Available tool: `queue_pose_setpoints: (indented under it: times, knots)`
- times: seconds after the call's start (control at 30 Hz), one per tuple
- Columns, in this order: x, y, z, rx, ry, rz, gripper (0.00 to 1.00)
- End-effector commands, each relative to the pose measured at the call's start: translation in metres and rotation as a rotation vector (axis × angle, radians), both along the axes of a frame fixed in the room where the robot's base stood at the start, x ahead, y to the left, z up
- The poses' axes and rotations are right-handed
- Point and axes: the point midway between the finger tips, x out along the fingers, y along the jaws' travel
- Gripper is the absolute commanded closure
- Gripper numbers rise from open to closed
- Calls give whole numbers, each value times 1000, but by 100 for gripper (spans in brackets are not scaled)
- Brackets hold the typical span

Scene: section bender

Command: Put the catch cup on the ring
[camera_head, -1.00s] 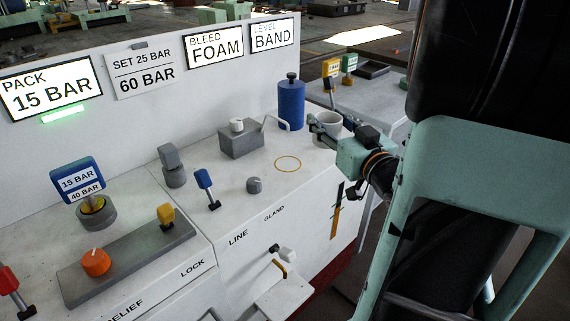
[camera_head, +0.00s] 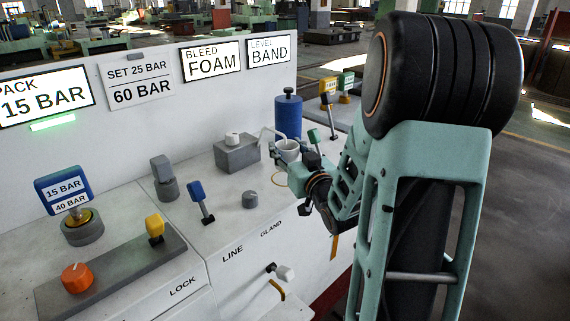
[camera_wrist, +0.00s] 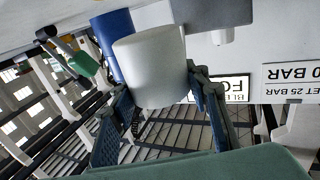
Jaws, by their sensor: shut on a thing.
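The catch cup (camera_head: 288,147) is a plain whitish cup, upright with its mouth up in the head view. My gripper (camera_head: 292,158) is shut on it from the right and front. In the wrist view the cup (camera_wrist: 150,68) sits between the two fingers of my gripper (camera_wrist: 162,88). The ring (camera_head: 279,179) is a thin yellow outline on the white bench top, mostly hidden behind my gripper. The cup appears just above or behind the ring, close to the spout. I cannot tell whether it touches the bench.
A grey knob (camera_head: 250,199) and blue lever (camera_head: 200,198) stand in front left. Yellow and green tagged levers (camera_head: 328,93) are at right.

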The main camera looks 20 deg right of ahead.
Motion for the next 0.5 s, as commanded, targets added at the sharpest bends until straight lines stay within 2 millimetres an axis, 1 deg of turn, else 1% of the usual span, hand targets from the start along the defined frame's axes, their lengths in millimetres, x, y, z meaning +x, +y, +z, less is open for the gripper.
queue_pose_setpoints:
  times: [0.1, 0.23, 0.3, 0.5]
  knots:
    - [7, 3, -16, 3, 3, 1, 81]
    - [6, 2, -37, 3, 2, 0, 81]
    - [6, 2, -40, 2, 1, 0, 81]
    - [6, 3, -38, 0, 0, 0, 81]
